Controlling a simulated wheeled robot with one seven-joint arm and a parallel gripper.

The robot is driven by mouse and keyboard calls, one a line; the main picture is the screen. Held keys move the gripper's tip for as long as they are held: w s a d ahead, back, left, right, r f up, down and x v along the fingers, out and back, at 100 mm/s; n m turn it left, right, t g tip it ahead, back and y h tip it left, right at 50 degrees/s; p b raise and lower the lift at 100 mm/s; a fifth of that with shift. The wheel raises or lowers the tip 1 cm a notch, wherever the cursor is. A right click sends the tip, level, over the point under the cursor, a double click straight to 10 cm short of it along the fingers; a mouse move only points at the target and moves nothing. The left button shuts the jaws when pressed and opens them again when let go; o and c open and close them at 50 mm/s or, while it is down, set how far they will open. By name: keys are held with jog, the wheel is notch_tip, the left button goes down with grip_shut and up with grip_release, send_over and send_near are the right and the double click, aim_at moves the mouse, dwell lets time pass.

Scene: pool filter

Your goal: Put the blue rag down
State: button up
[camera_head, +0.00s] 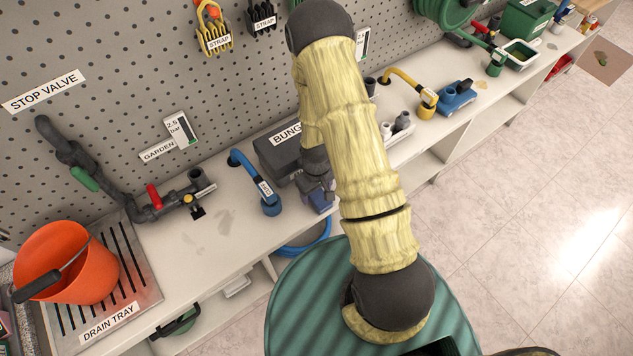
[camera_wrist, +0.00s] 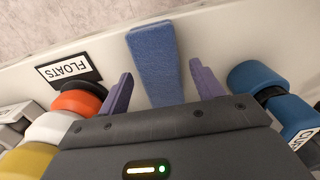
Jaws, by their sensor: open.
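The blue rag (camera_wrist: 153,55) is a flat, long blue strip in the wrist view, lying on the pale bench top (camera_wrist: 216,40). Its far end reaches near the bench's front edge. My gripper (camera_wrist: 161,72) is open, with one purple finger on each side of the rag and a gap on both sides. The rag's near end is hidden behind the gripper body. In the head view my gripper (camera_head: 320,195) is low over the bench beside the dark BUNGS box, and the rag cannot be told apart from the fingers there.
Orange, white and yellow floats (camera_wrist: 80,100) sit close left of my gripper in the wrist view, by a FLOATS label (camera_wrist: 68,71). A blue pipe fitting (camera_wrist: 262,85) is close right. The BUNGS box (camera_head: 285,150) stands behind. Bare bench (camera_head: 215,235) lies left, before the DRAIN TRAY (camera_head: 140,270).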

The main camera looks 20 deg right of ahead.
notch_tip(320, 180, up, 12)
jog(key=b, duration=0.1)
dwell(0.5)
dwell(0.5)
notch_tip(320, 180, up, 9)
jog(key=m+t, duration=0.1)
jog(key=m, duration=0.1)
send_over(317, 193)
jog(key=s, duration=0.3)
jog(key=s+r+m+t, duration=0.1)
jog(key=s+r, duration=0.3)
jog(key=r, duration=0.2)
jog(key=shift+s+r+m+t, duration=0.3)
jog(key=shift+s, duration=0.1)
jog(key=shift+a, duration=0.1)
